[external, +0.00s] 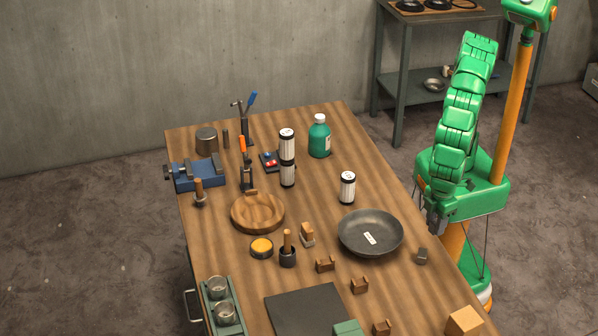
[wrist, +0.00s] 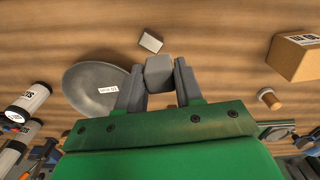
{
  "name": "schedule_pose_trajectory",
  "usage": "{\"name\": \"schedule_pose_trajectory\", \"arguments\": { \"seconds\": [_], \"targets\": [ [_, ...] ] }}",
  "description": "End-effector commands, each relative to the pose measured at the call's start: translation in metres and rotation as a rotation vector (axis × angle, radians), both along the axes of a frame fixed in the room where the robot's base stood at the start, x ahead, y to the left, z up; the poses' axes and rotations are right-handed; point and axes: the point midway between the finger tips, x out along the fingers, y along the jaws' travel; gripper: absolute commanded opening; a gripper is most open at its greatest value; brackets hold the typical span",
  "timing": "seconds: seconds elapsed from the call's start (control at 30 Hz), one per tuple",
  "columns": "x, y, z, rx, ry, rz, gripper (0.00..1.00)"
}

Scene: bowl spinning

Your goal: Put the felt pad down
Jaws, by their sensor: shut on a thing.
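My gripper (wrist: 159,88) is shut on a small dark grey block, which looks to be the felt pad (wrist: 159,70). The pad sits between the two fingertips in the wrist view. In the external view my gripper (external: 437,218) hangs above the table's right side, right of the dark bowl (external: 371,236); the pad is hard to make out there. The bowl, with a white label inside, also shows left of the gripper in the wrist view (wrist: 88,82). The height of the pad above the table is hard to judge.
A small grey block (external: 421,256) lies on the wooden table (external: 410,290) just right of the bowl; it also shows beyond the fingers in the wrist view (wrist: 150,42). A cardboard box (external: 465,321) stands at the front right corner. Small wooden blocks (external: 359,285) lie in front of the bowl.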

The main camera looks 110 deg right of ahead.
Motion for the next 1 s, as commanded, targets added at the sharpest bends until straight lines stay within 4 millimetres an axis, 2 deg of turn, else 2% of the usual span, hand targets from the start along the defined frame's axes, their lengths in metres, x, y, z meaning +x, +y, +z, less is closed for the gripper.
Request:
{"name": "schedule_pose_trajectory", "arguments": {
  "seconds": [0.17, 0.33, 0.6, 0.8, 1.0],
  "targets": [
    [-0.001, -0.005, 0.002, 0.0, 0.0, -0.002, 0.07],
    [0.009, -0.027, 0.004, -0.001, 0.0, -0.02, 0.07],
    [0.032, -0.099, 0.013, -0.001, -0.002, -0.073, 0.07],
    [0.04, -0.153, 0.017, 0.0, -0.001, -0.113, 0.07],
    [0.04, -0.194, 0.018, -0.002, 0.003, -0.141, 0.07]
  ]
}}
